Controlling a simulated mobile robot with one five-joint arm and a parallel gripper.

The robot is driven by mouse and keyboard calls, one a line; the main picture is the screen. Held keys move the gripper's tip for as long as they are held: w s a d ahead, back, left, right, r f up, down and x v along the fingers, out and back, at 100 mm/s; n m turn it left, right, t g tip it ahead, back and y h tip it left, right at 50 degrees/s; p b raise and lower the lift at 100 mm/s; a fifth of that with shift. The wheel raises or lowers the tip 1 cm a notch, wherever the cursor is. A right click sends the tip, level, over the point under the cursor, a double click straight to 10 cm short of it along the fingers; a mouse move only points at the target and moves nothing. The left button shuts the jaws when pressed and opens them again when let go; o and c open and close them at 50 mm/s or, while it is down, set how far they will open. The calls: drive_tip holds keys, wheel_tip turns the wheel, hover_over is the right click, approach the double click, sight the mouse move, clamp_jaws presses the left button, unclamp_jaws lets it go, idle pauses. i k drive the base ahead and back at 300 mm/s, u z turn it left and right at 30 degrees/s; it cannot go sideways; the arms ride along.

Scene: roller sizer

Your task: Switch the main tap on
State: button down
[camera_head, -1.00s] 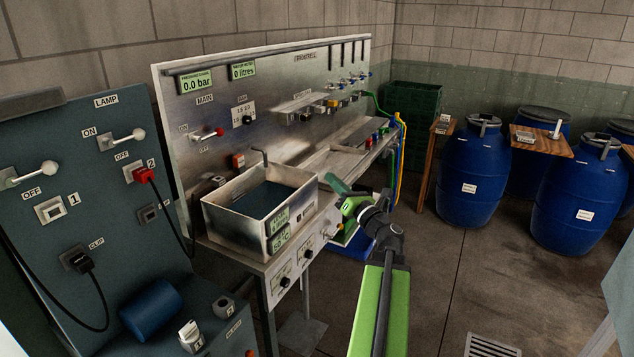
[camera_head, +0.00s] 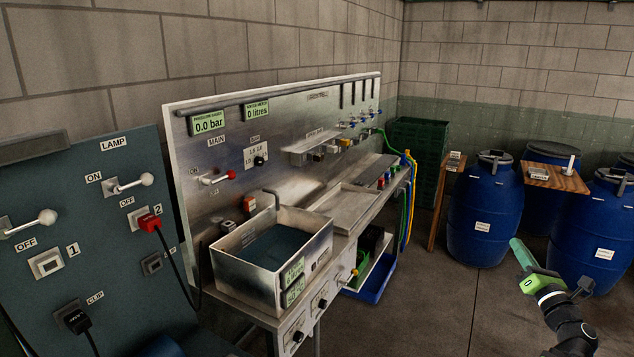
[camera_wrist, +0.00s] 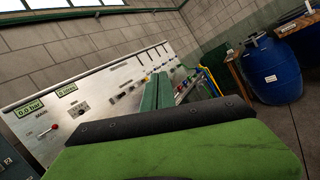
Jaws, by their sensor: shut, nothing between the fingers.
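The main tap (camera_head: 217,179) is a small lever with a red end on the metal back panel (camera_head: 285,140), under the label MAIN, with ON and OFF marked beside it. The lever lies roughly sideways, its red end to the right. It also shows at the left of the wrist view (camera_wrist: 52,127). The pressure display (camera_head: 208,123) reads 0.0 bar and the water meter (camera_head: 262,110) reads 0 litres. My gripper (camera_head: 517,246) is shut and empty at the right of the head view, in front of the blue barrels and far from the tap.
A metal basin of water (camera_head: 322,236) stands on the bench below the tap. A teal lamp panel (camera_head: 90,215) with levers and cables is at the left. Blue barrels (camera_head: 485,215) and a wooden board (camera_head: 548,177) are at the right. The floor between is clear.

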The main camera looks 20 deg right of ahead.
sight(231, 174)
drive_tip(key=z, duration=0.1)
drive_tip(key=i, duration=0.4)
drive_tip(key=u, duration=3.5)
drive_tip(key=i, duration=0.1)
drive_tip(key=z, duration=1.8)
